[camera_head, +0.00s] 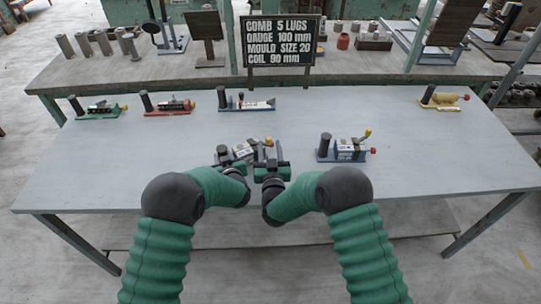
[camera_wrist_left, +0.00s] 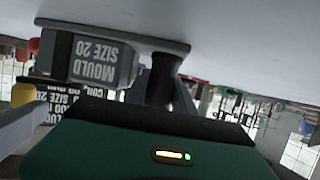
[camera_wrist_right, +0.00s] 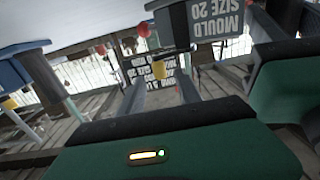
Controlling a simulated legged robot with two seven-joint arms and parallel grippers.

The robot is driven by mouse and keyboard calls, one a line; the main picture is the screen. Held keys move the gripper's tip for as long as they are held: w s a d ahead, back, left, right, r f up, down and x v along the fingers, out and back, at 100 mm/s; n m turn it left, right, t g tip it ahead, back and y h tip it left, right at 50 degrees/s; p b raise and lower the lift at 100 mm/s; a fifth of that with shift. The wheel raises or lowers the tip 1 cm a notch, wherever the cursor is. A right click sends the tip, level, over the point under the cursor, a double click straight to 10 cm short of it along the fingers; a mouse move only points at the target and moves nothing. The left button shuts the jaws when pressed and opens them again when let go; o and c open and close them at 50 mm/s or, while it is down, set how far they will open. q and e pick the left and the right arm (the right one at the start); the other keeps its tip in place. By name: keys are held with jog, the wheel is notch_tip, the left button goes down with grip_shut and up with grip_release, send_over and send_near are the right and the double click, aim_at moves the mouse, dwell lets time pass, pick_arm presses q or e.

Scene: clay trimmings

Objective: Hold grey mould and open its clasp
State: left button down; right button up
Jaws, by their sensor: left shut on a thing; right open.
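The grey mould (camera_head: 240,152) sits on the table near its front middle, with "MOULD SIZE 20" on its block; the label also shows upside down in the left wrist view (camera_wrist_left: 100,62) and the right wrist view (camera_wrist_right: 214,18). My left gripper (camera_head: 222,157) is shut on its black upright post (camera_wrist_left: 160,82). A yellow-tipped clasp lever (camera_head: 268,141) and a red knob stand at its right end. My right gripper (camera_head: 268,163) is open beside that end, on the near side. The lever's exact position between my right fingers is unclear.
A similar mould on a blue base (camera_head: 330,158) stands to the right. Green (camera_head: 98,113), red (camera_head: 170,111), another blue and yellow (camera_head: 440,107) fixtures line the back. A black sign (camera_head: 280,42) stands behind. The table's right front is clear.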

pick_arm(q)
jog(key=shift+s+f, duration=0.1)
jog(key=shift+f, duration=0.1)
pick_arm(e)
jog(key=s, duration=0.5)
pick_arm(q)
jog(key=c, duration=1)
grip_release()
pick_arm(e)
jog(key=shift+w+f, duration=0.1)
jog(key=shift+w, duration=0.05)
pick_arm(q)
jog(key=shift+o, duration=0.2)
jog(key=shift+r, duration=0.15)
